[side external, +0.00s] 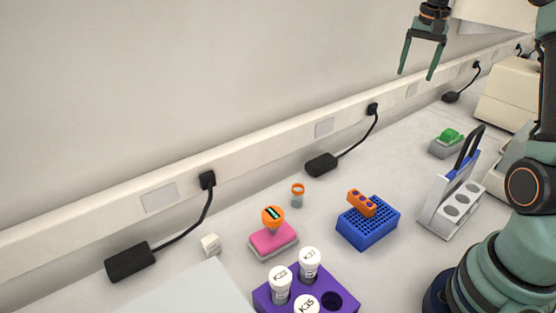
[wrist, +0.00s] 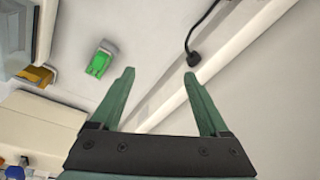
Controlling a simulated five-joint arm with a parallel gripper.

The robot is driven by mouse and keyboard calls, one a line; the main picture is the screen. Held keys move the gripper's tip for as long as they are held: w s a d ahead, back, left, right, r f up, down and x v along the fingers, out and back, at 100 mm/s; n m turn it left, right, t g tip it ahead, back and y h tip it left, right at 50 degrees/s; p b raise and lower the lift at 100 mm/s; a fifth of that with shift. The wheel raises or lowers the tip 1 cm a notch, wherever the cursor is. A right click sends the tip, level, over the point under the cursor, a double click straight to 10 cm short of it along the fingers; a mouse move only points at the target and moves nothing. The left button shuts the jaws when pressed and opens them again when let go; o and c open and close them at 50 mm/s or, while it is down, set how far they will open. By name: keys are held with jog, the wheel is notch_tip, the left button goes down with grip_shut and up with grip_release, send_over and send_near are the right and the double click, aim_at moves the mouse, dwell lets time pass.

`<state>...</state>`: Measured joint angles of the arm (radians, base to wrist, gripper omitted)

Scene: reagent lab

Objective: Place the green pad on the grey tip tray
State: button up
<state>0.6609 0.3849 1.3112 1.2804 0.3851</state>
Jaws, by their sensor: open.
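My gripper (side external: 416,75) is open and empty, high above the back of the bench; its fingers also show in the wrist view (wrist: 160,73). The only green item is a small green piece (side external: 451,135) on a low grey block (side external: 444,149) at the back right. It also shows in the wrist view (wrist: 97,64), left of my fingers and well below them. I cannot tell whether it is the green pad. I see no clear grey tip tray; a blue tray with small holes (side external: 367,228) has an orange holed block (side external: 362,203) on it.
A pale rack with a black handle (side external: 452,208) stands near my arm. A pink pad (side external: 270,241) bears an orange-topped item. A purple rack (side external: 338,302) holds white-capped vials. Black power adapters (side external: 321,164) lie along the wall.

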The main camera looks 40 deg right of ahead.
jog(key=a+r+n+t, duration=0.1)
jog(key=a+r+n, duration=0.15)
jog(key=a, duration=0.65)
jog(key=s+a+f+n+t, duration=0.1)
jog(key=s+a+n, duration=0.2)
jog(key=a, duration=0.4)
jog(key=s+a+f+n+t, duration=0.1)
jog(key=s+a+f+n, duration=0.1)
jog(key=a, duration=0.5)
jog(key=s+a+f+n+t+y, duration=0.1)
jog(key=s+a+n, duration=0.3)
jog(key=a, duration=0.3)
jog(key=shift+s+a+f, duration=0.25)
jog(key=shift+s, duration=0.6)
